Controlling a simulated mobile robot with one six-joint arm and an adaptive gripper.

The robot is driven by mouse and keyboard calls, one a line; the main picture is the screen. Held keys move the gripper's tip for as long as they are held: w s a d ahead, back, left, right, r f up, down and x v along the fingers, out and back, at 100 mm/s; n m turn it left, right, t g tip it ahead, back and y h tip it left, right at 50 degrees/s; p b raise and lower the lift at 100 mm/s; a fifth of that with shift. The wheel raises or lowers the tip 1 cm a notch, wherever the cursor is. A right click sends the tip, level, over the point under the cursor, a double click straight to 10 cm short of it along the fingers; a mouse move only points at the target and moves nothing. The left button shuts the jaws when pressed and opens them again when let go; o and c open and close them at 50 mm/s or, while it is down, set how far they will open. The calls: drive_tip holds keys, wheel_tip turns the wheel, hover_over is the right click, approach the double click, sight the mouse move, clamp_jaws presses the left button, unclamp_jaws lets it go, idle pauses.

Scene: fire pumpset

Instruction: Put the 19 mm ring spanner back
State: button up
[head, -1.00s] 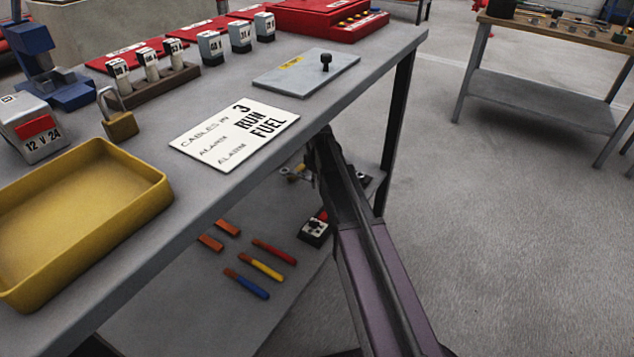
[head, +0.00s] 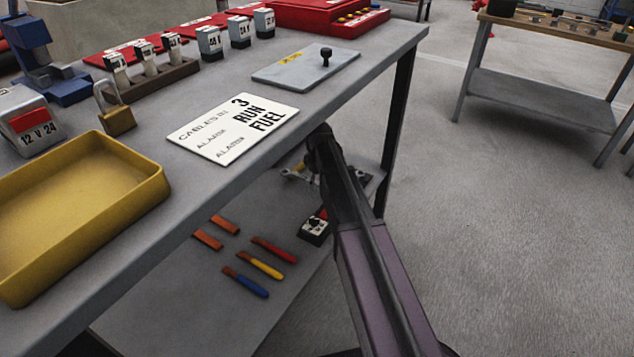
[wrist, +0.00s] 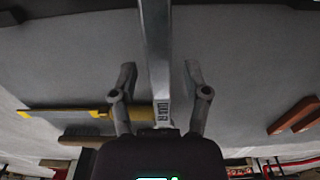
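In the wrist view a long grey metal bar with dark lettering, seemingly the spanner (wrist: 157,60), runs from the top edge down to my gripper's palm. My gripper (wrist: 158,72) has one finger on each side of it. A gap shows between each finger and the bar, so the fingers look open and not touching it. The ring ends and size mark cannot be made out. In the head view my arm reaches under the bench top. My gripper is mostly hidden there behind the arm, above the lower shelf (head: 190,300).
On the lower shelf lie red, yellow (head: 262,265) and blue handled tools, orange blocks (head: 208,239) and a small switch box (head: 314,228). Above are a yellow tray (head: 75,210), a white sign (head: 233,128) and a grey plate (head: 300,70). Open floor is right.

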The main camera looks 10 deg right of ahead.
sight(318, 183)
drive_tip(key=shift+a+r, duration=0.1)
drive_tip(key=shift+r, duration=0.05)
wheel_tip(318, 183, up, 13)
drive_tip(key=p, duration=1.3)
idle(0.3)
drive_tip(key=shift+s, duration=0.1)
drive_tip(key=shift+s, duration=0.1)
idle(0.5)
drive_tip(key=s+a+m, duration=0.1)
drive_tip(key=s+m, duration=0.8)
drive_tip(key=s, duration=1.3)
drive_tip(key=shift+s, duration=0.3)
drive_tip(key=shift+a, duration=0.1)
